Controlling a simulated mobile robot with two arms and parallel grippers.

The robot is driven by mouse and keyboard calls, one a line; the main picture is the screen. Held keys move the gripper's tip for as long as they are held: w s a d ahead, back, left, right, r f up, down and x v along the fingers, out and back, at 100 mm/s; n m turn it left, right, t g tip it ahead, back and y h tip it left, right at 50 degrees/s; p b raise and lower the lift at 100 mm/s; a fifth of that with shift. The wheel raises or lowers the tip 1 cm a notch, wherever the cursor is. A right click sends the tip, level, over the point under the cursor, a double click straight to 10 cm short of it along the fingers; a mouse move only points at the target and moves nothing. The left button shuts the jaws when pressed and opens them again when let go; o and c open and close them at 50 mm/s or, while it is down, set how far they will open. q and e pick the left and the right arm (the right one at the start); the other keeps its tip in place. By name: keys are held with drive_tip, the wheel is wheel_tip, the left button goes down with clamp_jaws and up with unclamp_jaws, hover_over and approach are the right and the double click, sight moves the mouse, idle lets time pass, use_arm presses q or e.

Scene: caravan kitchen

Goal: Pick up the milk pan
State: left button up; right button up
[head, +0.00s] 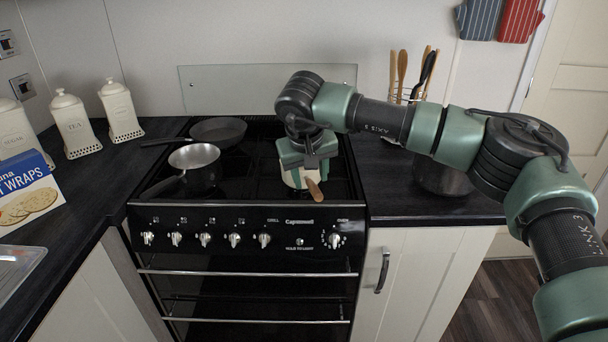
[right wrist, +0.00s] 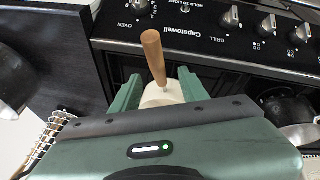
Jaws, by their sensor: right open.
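A small cream pan with a wooden handle, which I take to be the milk pan (head: 290,181), is on the right part of the black hob, mostly hidden under my right gripper. Its handle (head: 314,190) points to the hob's front edge. My right gripper (head: 306,160) points down over the pan. In the right wrist view, the gripper's green fingers (right wrist: 159,92) are open, with part of the cream pan (right wrist: 163,98) between them and the handle (right wrist: 153,57) beyond. I cannot tell whether the fingers touch it. My left gripper is not in view.
A steel saucepan (head: 195,157) and a dark frying pan (head: 218,128) are on the left of the hob. A dark pot (head: 442,178) stands on the right worktop, below my right arm. A utensil rack (head: 405,90) stands behind. Cream canisters (head: 73,122) and a wraps box (head: 25,190) are at left.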

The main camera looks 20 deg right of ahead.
sight(311, 183)
drive_tip(key=p+x, duration=0.1)
drive_tip(key=x, duration=0.4)
drive_tip(key=shift+w+r, duration=0.1)
drive_tip(key=shift+w, duration=0.1)
clamp_jaws()
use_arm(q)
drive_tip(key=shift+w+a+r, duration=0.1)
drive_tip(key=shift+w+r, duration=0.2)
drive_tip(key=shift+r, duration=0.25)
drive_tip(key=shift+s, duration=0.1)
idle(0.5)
